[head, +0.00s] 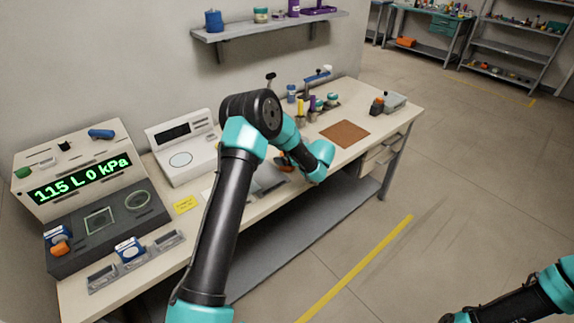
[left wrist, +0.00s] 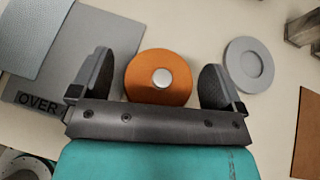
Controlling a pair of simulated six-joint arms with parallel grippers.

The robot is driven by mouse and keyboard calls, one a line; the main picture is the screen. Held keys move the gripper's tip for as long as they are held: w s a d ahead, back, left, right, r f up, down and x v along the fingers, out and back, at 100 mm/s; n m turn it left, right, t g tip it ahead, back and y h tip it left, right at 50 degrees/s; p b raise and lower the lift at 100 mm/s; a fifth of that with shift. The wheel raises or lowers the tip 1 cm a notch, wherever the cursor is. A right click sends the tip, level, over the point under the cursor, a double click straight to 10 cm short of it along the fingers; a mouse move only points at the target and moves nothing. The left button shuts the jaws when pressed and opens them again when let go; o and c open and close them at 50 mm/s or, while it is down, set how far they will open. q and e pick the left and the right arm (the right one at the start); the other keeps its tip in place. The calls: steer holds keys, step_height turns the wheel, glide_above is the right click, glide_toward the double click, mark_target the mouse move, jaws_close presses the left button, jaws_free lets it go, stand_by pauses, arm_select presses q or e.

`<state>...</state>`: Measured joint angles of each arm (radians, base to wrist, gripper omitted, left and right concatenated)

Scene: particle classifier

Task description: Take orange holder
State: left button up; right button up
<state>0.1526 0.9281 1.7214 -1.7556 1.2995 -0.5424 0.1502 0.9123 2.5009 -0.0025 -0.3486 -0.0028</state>
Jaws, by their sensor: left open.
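The orange holder (left wrist: 140,88) is round with a silver disc in its middle. In the left wrist view it lies between the two fingers of my left gripper (left wrist: 157,68), which is open. Small gaps show between the holder and both fingers.
A grey plate marked "OVER" (left wrist: 40,97) lies left of the holder, and a grey ring (left wrist: 249,50) lies right. A brown mat (head: 345,134), small jars and a white scale (head: 184,150) stand on the bench. A dark device with a display (head: 80,180) is at left.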

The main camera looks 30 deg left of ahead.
arm_select(q)
steer(key=shift+c, duration=0.2)
jaws_close()
stand_by(0.9)
